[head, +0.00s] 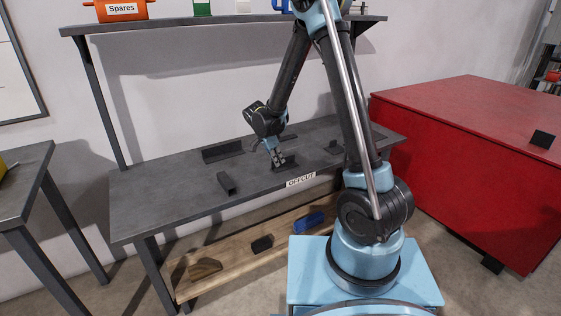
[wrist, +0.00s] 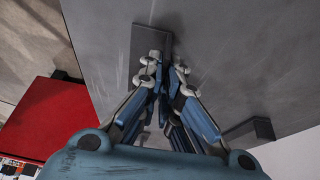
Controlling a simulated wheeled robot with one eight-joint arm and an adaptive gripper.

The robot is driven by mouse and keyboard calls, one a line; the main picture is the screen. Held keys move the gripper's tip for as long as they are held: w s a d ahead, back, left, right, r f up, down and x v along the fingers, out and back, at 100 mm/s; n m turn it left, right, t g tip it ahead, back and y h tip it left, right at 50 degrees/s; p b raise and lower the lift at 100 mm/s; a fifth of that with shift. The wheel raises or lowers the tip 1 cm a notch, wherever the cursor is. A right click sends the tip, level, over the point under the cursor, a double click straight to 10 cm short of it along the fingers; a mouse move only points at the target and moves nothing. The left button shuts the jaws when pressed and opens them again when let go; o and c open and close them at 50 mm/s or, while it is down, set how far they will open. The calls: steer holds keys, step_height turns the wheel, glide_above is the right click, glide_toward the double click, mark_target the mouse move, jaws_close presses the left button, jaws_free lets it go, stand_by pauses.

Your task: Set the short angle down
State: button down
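The short angle, a dark grey L-shaped piece, is at my gripper over the grey bench in the head view (head: 289,164) and at the fingertips in the wrist view (wrist: 150,40). My gripper (head: 277,160) points down, its fingers close together on either side of the angle's upright edge (wrist: 166,66). The fingers look shut on it and hide its near part. The angle is at or very near the bench top; I cannot tell whether it touches.
On the bench (head: 165,197) lie a longer dark angle (head: 222,151), another dark piece (head: 227,183) and a small one (head: 333,147). An OFFCUT label (head: 301,180) is on the front edge. A red cabinet (head: 455,130) stands right; a shelf (head: 180,24) hangs above.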

steer(key=c, duration=1.8)
jaws_free()
steer(key=v, duration=1.1)
steer(key=s+d+r+n, duration=0.2)
steer(key=s+d+r, duration=0.3)
steer(key=d, duration=0.5)
steer(key=s+d+r+n+y, duration=0.25)
steer(key=s+d+n, duration=0.35)
steer(key=s+d, duration=0.9)
steer(key=s+d+f+n+y, duration=0.1)
steer(key=s+d+f+n, duration=0.2)
steer(key=s, duration=0.6)
step_height(320, 180, down, 3)
steer(key=shift+s+d+r, duration=0.1)
steer(key=shift+s+d, duration=0.1)
steer(key=shift+d, duration=0.5)
